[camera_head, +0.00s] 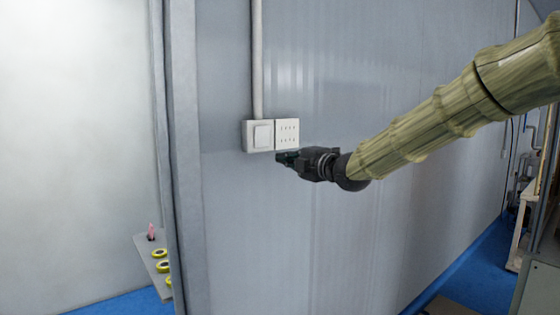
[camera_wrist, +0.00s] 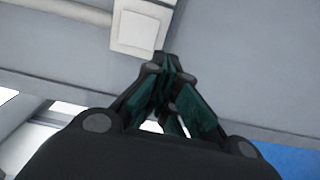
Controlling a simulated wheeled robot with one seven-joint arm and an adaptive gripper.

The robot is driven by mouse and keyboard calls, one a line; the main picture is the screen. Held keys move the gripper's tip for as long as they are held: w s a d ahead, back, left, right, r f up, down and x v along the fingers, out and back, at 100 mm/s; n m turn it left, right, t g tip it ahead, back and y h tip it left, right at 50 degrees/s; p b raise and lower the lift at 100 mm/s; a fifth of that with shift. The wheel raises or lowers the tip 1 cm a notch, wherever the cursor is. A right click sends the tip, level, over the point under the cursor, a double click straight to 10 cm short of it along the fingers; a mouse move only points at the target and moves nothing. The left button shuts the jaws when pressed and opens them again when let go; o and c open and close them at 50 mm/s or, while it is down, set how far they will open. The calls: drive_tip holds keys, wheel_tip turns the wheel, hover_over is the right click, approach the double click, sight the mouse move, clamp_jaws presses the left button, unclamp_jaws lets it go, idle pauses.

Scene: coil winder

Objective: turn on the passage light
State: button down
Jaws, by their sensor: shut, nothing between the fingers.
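A white light switch (camera_head: 262,135) with one broad rocker is mounted on the grey wall panel, at the lower end of a vertical conduit. A white socket plate (camera_head: 287,133) sits directly to its right. In the wrist view the switch (camera_wrist: 135,32) shows at the top, just beyond my fingertips. My gripper (camera_head: 279,158) is shut and empty, with its tips just below the socket plate and to the right of the switch. In the wrist view the closed fingers (camera_wrist: 168,68) meet near the switch box's lower corner. I cannot tell whether they touch anything.
A white conduit (camera_head: 257,60) runs up the wall from the switch. A grey door-frame post (camera_head: 185,150) stands to the left. Beyond it is a grey board (camera_head: 150,248) with yellow rings (camera_head: 160,253). Shelving and equipment stand at the far right. The wall below the switch is bare.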

drive_tip(key=shift+v, duration=0.95)
drive_tip(key=shift+d+f, duration=0.1)
drive_tip(key=shift+d, duration=0.1)
